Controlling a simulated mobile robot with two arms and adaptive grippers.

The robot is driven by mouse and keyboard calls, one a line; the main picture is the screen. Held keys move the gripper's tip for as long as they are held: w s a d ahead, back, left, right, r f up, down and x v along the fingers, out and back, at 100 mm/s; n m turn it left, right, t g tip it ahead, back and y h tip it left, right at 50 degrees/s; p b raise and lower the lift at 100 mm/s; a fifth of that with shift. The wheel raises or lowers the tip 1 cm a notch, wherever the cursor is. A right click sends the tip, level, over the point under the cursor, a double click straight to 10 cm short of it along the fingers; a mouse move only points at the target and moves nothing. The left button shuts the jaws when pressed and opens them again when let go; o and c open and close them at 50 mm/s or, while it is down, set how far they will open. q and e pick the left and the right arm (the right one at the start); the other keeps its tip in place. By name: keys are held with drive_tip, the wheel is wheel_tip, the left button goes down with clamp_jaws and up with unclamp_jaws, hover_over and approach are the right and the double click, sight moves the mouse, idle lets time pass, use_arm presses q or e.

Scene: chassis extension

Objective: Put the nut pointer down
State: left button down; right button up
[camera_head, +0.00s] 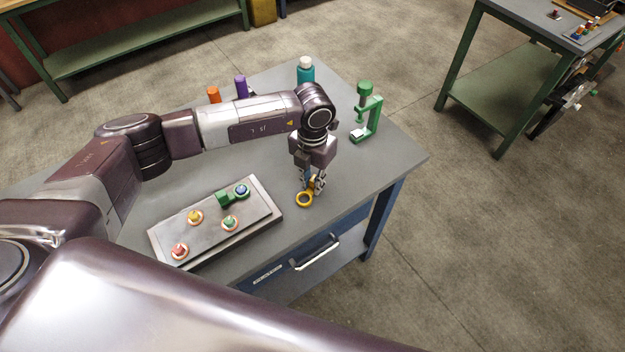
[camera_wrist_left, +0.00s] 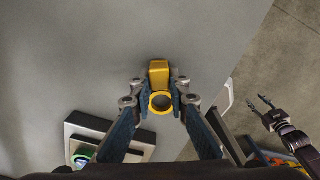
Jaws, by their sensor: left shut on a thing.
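The yellow nut pointer (camera_head: 304,200) has a ring at one end and a block at the other. My left gripper (camera_head: 316,186) points down over the table and is shut on it. In the left wrist view, the nut pointer (camera_wrist_left: 159,73) sits between the fingertips of the left gripper (camera_wrist_left: 160,100), with its ring nearer the palm side. I cannot tell whether it touches the grey table top (camera_head: 350,165). My right gripper (camera_wrist_left: 262,104) shows at the right of the left wrist view, with its fingers apart and empty, away from the table.
A metal tray (camera_head: 182,238) with several coloured nuts and a green ringed piece (camera_head: 224,197) lies left of the left gripper. A green clamp (camera_head: 373,120), a teal bottle (camera_head: 306,74), and purple (camera_head: 241,87) and orange (camera_head: 214,95) items stand farther back. The table's right corner is clear.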

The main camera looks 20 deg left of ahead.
sight(312, 181)
use_arm(q)
drive_tip(key=shift+f, duration=0.1)
drive_tip(key=shift+f+b, duration=0.15)
drive_tip(key=shift+b, duration=0.15)
drive_tip(key=c, duration=1.8)
unclamp_jaws()
drive_tip(key=shift+c, duration=0.2)
drive_tip(key=shift+r+p, duration=0.25)
drive_tip(key=shift+p, duration=0.05)
wheel_tip(312, 181, up, 12)
drive_tip(key=b, duration=0.3)
drive_tip(key=shift+s, duration=0.1)
